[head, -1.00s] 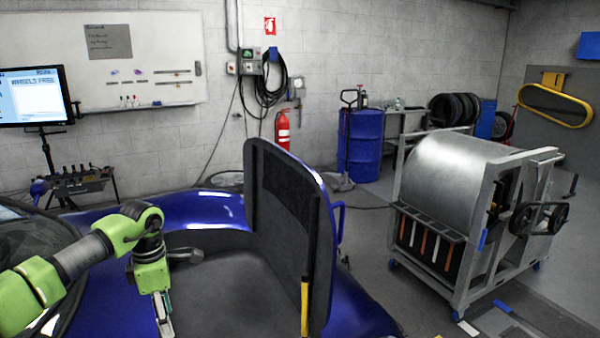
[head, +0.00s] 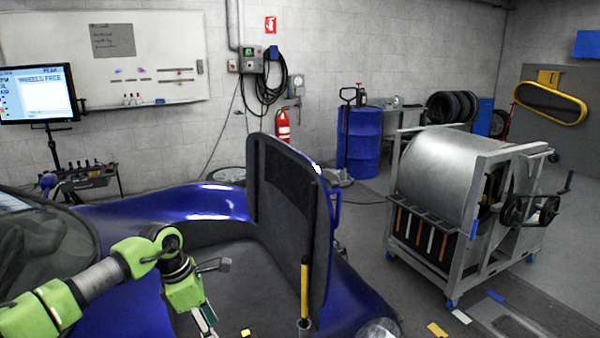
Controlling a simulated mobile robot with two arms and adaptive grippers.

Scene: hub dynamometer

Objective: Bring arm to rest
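My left arm comes in from the left, green and grey, over the open bay of the blue car (head: 160,215). My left gripper (head: 207,330) points down into the bay at the bottom edge of the head view. Its fingertips are cut off or too small to judge. A small grey part (head: 215,265) sticks out at the right of the wrist. My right gripper is not in view. The raised dark panel (head: 290,220) stands upright to the right of the arm, apart from it. A yellow-handled rod (head: 304,290) stands against the panel.
A steel drum on a wheeled frame (head: 450,185) stands at the right. A monitor (head: 38,95) and tool tray (head: 85,178) are at the left. A blue barrel (head: 360,143) and fire extinguisher (head: 283,128) stand at the back wall. Floor between panel and drum frame is mostly clear.

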